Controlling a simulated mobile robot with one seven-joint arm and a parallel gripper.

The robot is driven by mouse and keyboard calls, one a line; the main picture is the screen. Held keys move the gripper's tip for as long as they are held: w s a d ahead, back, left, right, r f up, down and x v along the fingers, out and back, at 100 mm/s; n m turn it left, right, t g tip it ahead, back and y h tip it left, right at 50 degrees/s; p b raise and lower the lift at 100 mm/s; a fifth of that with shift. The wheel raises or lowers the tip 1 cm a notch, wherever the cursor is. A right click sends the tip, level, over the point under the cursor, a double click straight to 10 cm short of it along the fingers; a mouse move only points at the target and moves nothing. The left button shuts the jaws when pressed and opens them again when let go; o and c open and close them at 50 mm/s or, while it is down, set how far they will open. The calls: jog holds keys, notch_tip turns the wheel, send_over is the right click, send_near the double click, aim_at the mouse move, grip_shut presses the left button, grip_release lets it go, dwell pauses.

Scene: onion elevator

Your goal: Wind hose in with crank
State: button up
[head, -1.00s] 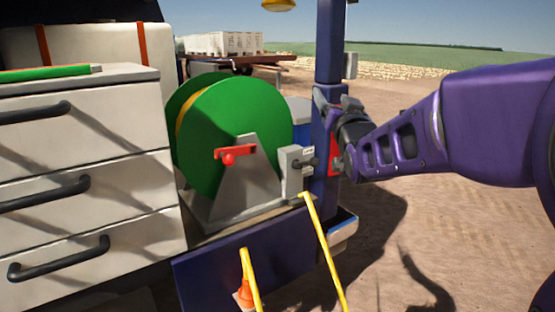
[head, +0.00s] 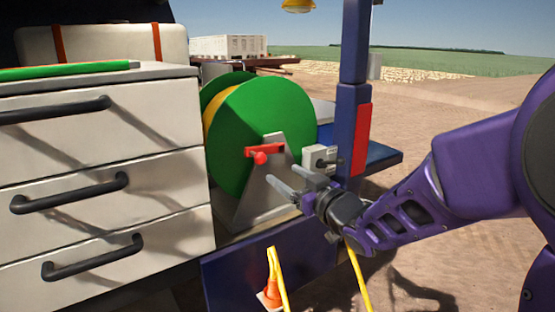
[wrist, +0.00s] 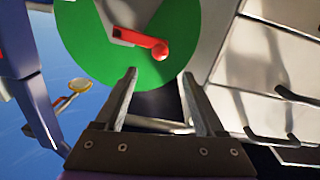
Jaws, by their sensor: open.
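The green hose reel (head: 258,120) stands on a grey bracket (head: 262,200) beside the drawers. Its red crank (head: 265,150), with a round red knob, is on the face of the reel turned toward me. A yellow band of hose (head: 215,112) shows between the reel's discs. My gripper (head: 282,182) is open and empty, its fingers pointing left just below and right of the crank. In the wrist view the crank (wrist: 145,40) and its knob lie beyond the open fingertips (wrist: 160,72), apart from them.
A grey switch box (head: 320,158) stands right of the bracket, close behind my gripper. A purple post (head: 352,90) rises behind it. White drawers (head: 100,170) with dark handles fill the left.

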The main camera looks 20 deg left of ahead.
aim_at(263, 161)
jog(key=x, duration=1.2)
jog(key=shift+w+a, duration=0.3)
grip_shut()
dwell(0.8)
